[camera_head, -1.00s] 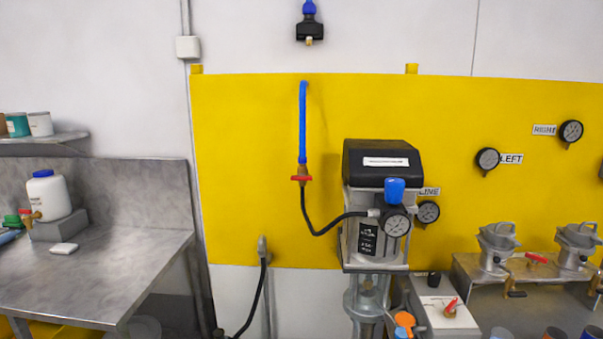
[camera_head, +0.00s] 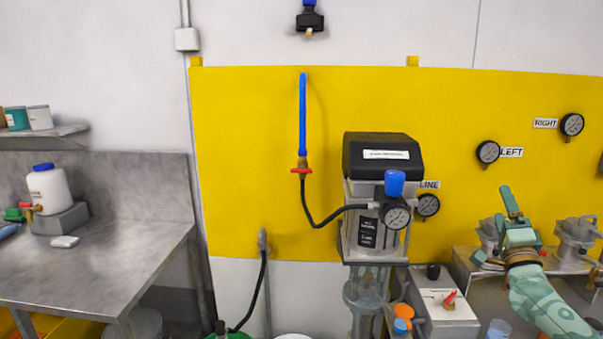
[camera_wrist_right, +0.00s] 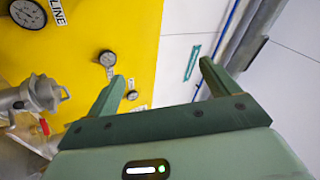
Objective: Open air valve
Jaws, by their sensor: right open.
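The air valve with its red handle (camera_head: 301,170) sits at the lower end of the blue pipe (camera_head: 302,115) on the yellow panel. The handle lies crosswise to the pipe, and a black hose runs from below it to the pump. My right gripper (camera_head: 510,205) is at the right in the head view, well away from the valve, in front of the grey fittings. In the right wrist view its two fingers (camera_wrist_right: 162,72) are spread apart with nothing between them. The valve does not show in that view. My left gripper is not in view.
The pump (camera_head: 378,190) with a black top and a gauge stands right of the valve. A grey control box (camera_head: 440,305) with a red lever is below it. A steel bench (camera_head: 100,265) is at the left. The panel around the valve is clear.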

